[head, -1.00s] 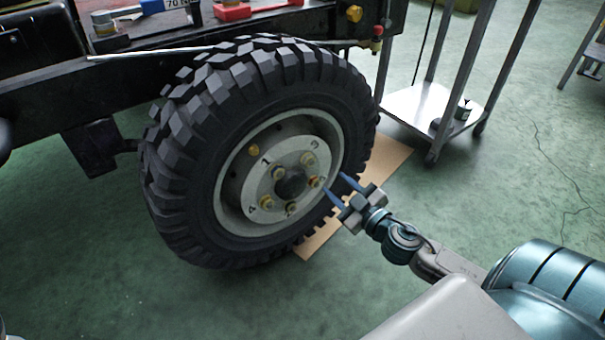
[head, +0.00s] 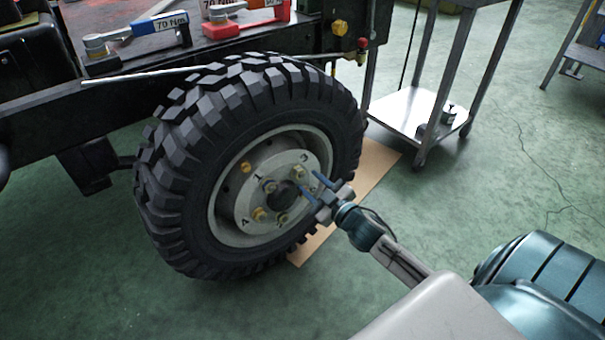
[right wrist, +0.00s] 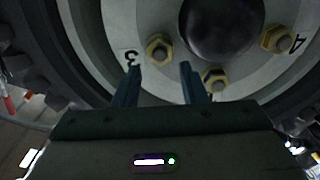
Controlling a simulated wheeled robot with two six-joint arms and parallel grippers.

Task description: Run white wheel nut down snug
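The wheel (head: 225,205) has a pale rim, a dark centre hub (head: 284,195) and several brass-coloured nuts around it, with numbers beside them. No nut looks clearly white. A nut (head: 299,173) is near the 3; in the right wrist view a brass nut (right wrist: 159,48) also sits near the 3, with another nut (right wrist: 215,79) below the hub and one near the 4 (right wrist: 277,39). My right gripper (head: 312,184) is open and empty in front of the hub's right side. In the right wrist view its fingers (right wrist: 160,70) point at the wheel face. My left gripper is out of view.
Torque wrenches marked 70 Nm, one blue (head: 160,24) and one red (head: 245,22), lie on the dark chassis above the tyre. A metal cart (head: 410,108) stands at the back right. A cardboard sheet (head: 372,172) lies under the tyre. The floor right of it is clear.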

